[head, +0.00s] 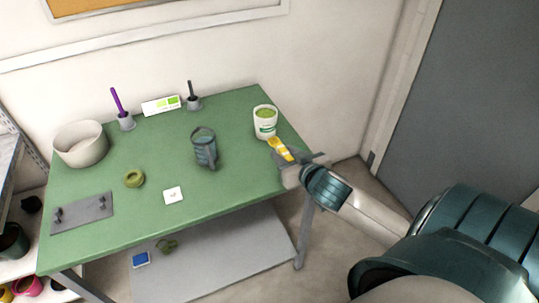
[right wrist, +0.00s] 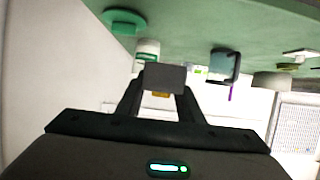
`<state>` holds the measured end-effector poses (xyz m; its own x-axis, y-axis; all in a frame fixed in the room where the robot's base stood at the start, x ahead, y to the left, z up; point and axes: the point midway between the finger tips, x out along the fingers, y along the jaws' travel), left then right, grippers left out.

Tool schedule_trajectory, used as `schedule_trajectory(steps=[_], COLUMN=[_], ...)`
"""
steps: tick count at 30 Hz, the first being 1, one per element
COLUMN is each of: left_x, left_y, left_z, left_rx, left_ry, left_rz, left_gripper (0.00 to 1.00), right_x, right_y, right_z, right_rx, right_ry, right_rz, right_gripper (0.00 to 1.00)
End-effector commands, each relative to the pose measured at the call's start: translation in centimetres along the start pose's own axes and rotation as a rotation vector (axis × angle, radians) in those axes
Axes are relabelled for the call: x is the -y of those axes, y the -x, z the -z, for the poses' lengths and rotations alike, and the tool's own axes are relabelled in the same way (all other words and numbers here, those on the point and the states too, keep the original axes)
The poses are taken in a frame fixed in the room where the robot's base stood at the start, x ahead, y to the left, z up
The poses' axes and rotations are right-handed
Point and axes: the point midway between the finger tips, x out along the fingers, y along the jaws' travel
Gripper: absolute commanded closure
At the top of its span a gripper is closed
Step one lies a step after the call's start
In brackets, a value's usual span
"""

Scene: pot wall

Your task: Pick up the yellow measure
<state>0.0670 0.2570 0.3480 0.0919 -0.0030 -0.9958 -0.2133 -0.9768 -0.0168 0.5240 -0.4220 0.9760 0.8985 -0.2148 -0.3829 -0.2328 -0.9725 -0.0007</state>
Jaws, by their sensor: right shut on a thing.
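The yellow measure (head: 279,147) is at the right edge of the green table in the head view, just in front of the white tub with green contents (head: 265,122). My right gripper (head: 291,159) is shut on it, and its yellow end sticks out toward the tub. In the right wrist view a little yellow of the measure (right wrist: 160,94) shows below the grey block at my right fingertips (right wrist: 163,78). I cannot tell whether the measure touches the table or the tub. My left gripper is out of view.
The green table (head: 235,185) also bears a grey-blue jug (head: 204,148), a large pale pot (head: 81,144), a green ring (head: 134,178), a white card (head: 173,195) and a grey plate with knobs (head: 82,213). The table's front middle is mostly clear.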

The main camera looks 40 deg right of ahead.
Motion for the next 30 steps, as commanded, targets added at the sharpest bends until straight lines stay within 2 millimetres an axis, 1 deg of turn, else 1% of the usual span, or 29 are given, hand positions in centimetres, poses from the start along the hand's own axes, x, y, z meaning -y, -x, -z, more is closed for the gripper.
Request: schedule_trajectory(steps=[3,7,22,23,24,25,30], left_x=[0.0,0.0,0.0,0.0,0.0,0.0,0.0], left_y=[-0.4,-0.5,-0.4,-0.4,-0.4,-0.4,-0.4], left_z=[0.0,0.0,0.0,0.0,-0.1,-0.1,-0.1], left_rx=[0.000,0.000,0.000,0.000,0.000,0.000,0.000], left_ry=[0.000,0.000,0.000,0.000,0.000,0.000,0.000], left_rz=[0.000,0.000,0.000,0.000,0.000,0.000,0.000], left_gripper=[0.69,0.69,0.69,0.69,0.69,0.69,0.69], right_x=[-0.9,-1.3,-1.4,-1.4,-1.4,-1.4,-1.4], right_y=[0.9,1.5,1.6,1.6,1.6,1.6,1.6], right_z=[0.3,0.5,0.6,0.6,0.6,0.6,0.6], right_rx=[-0.001,-0.001,-0.001,-0.001,-0.001,-0.001,-0.001], right_ry=[0.002,0.001,0.000,0.000,0.000,0.000,0.000], right_rz=[-0.001,-0.001,-0.001,-0.001,-0.001,-0.001,-0.001], right_gripper=[0.89,0.89,0.89,0.74,0.83,0.86,0.86])
